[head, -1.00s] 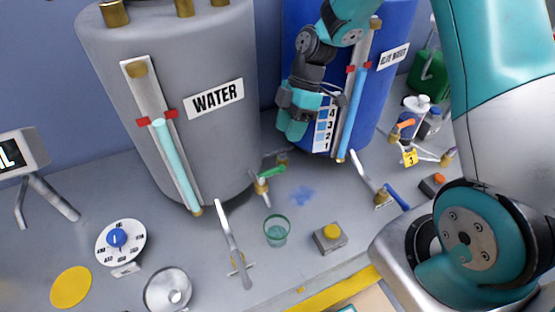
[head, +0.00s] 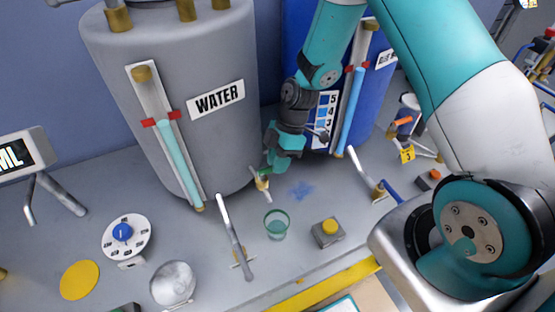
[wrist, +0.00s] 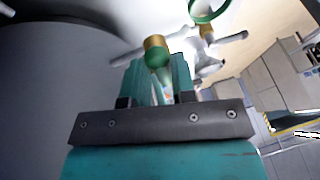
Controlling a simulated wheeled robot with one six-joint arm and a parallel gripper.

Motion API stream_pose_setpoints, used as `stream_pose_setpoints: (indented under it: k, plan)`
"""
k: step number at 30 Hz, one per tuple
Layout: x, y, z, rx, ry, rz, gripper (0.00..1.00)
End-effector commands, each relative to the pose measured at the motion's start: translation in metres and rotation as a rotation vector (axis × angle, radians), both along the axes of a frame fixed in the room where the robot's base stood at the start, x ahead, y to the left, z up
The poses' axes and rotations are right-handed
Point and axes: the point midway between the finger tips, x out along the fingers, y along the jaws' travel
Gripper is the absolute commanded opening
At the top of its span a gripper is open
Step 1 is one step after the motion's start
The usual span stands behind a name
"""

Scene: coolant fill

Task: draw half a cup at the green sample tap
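The green sample tap (head: 261,184) has a brass body, a pale spout and a green handle, and stands low beside the grey WATER tank (head: 190,115). My gripper (head: 268,168) is at the tap's handle and hides part of it. In the wrist view, my two teal fingers (wrist: 160,72) are apart, with the green handle end (wrist: 159,58) at the gap between their tips; whether they touch it I cannot tell. A clear green-rimmed cup (head: 277,224) stands on the bench just right of the spout, with greenish colour low inside. Its rim also shows in the wrist view (wrist: 207,10).
A long lever (head: 234,238) stands left of the cup and a yellow button box (head: 328,232) right of it. A blue tank (head: 345,105) stands behind.

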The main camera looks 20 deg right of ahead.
Motion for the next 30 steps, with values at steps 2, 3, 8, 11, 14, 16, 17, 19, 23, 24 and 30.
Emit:
stream_pose_setpoints:
  k: [2, 3, 8, 11, 14, 16, 17, 19, 23, 24, 30]
  plan:
    - [0.000, 0.000, 0.000, 0.000, 0.000, 0.000, 0.06]
    - [0.000, 0.000, 0.000, 0.000, 0.000, 0.000, 0.00]
    - [-0.002, 0.000, -0.002, 0.000, -0.001, -0.036, 0.00]
    - [-0.007, -0.001, -0.004, 0.000, 0.000, -0.135, 0.00]
    - [-0.010, 0.000, -0.002, 0.001, -0.001, -0.206, 0.00]
    - [-0.010, 0.000, 0.000, 0.001, -0.001, -0.221, 0.00]
    - [-0.010, 0.000, 0.000, 0.001, -0.002, -0.223, 0.00]
    - [-0.010, 0.000, 0.001, 0.001, -0.001, -0.221, 0.00]
    - [-0.010, 0.000, 0.001, 0.001, -0.001, -0.220, 0.22]
    - [-0.010, 0.000, 0.001, 0.001, -0.001, -0.220, 0.31]
    - [-0.010, 0.000, 0.001, 0.000, -0.001, -0.219, 0.45]
